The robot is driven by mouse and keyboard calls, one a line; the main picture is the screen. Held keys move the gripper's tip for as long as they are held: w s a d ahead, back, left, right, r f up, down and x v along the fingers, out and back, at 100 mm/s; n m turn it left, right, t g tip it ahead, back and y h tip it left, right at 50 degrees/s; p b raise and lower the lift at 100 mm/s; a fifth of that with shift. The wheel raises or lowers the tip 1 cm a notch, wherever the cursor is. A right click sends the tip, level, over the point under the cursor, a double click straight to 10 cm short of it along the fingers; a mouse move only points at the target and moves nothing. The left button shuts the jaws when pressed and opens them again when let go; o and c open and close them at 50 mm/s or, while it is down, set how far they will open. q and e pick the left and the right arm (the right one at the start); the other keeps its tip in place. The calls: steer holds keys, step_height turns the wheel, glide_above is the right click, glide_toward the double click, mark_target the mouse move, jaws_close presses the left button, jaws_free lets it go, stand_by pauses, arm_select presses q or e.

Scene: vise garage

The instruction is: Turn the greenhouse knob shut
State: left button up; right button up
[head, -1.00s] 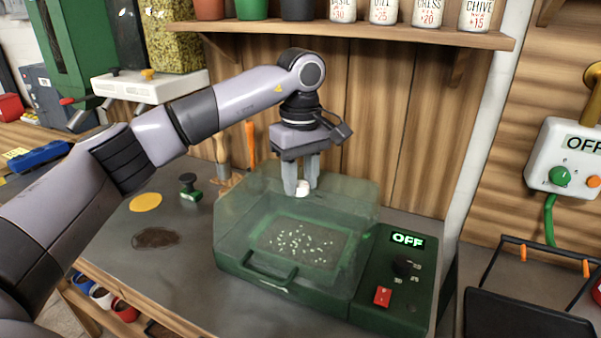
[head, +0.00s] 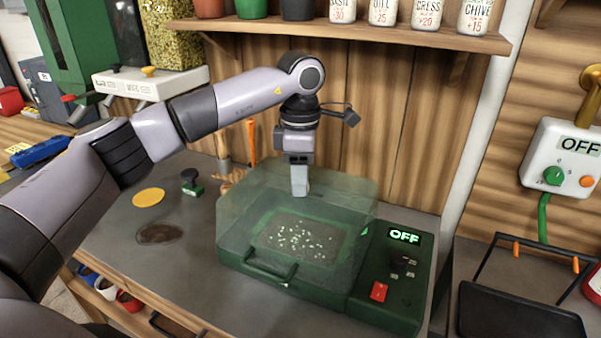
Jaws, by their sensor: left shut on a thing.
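The greenhouse (head: 336,240) is a clear green lidded box on a dark green base, with pale specks on soil inside. My left gripper (head: 300,192) points straight down at the top of its lid. Its fingers are seen edge-on, shut on the small white knob on the lid. The knob itself is now hidden behind the fingers. The base's control panel (head: 412,291) at the right has a black dial (head: 403,257), a red switch (head: 379,291) and a lit display (head: 405,236) reading OFF. My right gripper is not in view.
A wooden shelf (head: 350,32) with pots and labelled cans hangs above the arm. A black tray (head: 520,310) is at the right.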

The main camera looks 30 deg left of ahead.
arm_select(q)
steer(key=n, duration=0.4)
steer(key=shift+n, duration=0.4)
stand_by(0.4)
steer(key=o, duration=1)
steer(key=shift+o, duration=0.2)
steer(key=shift+r, duration=3.65)
steer(key=shift+s+f, duration=0.1)
